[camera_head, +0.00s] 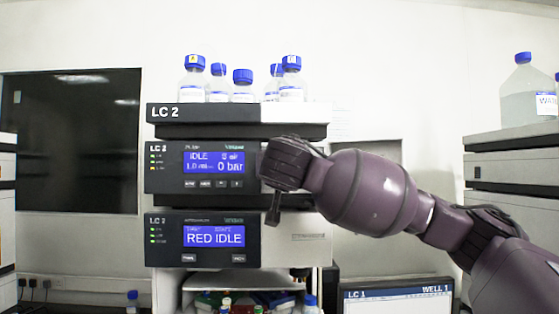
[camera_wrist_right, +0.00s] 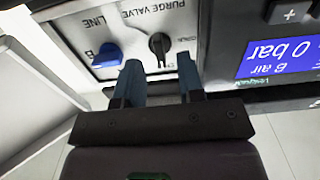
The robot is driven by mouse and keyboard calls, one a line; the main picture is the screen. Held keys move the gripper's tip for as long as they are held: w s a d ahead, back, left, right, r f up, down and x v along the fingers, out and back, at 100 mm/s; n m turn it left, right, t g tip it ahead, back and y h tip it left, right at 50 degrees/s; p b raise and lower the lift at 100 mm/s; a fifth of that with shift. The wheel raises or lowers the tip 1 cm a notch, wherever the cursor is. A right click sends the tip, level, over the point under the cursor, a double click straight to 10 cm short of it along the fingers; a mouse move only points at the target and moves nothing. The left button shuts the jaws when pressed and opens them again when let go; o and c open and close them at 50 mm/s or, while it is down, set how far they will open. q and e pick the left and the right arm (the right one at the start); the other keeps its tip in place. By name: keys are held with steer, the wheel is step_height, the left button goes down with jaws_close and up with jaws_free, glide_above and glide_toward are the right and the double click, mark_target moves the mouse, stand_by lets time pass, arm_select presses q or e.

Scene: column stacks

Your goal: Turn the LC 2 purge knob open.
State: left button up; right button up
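The LC 2 stack (camera_head: 165,112) stands in the middle of the head view, and its pump module (camera_head: 170,180) shows "IDLE" and "0 bar". My right arm comes in from the right, and its wrist hides the purge panel there. In the right wrist view the panel appears upside down, with a black purge knob (camera_wrist_right: 159,44) under the words "PURGE VALVE". My right gripper (camera_wrist_right: 159,61) is open, its two fingers apart on either side of the black knob's line. The knob lies just past the fingertips; contact is not visible. My left gripper is not in view.
A blue knob (camera_wrist_right: 107,54) marked "B LINE" sits beside the purge knob, close to one finger. Blue-capped bottles (camera_head: 243,86) stand on top of the stack. A lower module (camera_head: 213,240) reads "RED IDLE". A monitor (camera_head: 397,298) is below the arm.

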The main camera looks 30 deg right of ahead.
steer(key=shift+x, duration=1.05)
steer(key=shift+c, duration=0.4)
jaws_close()
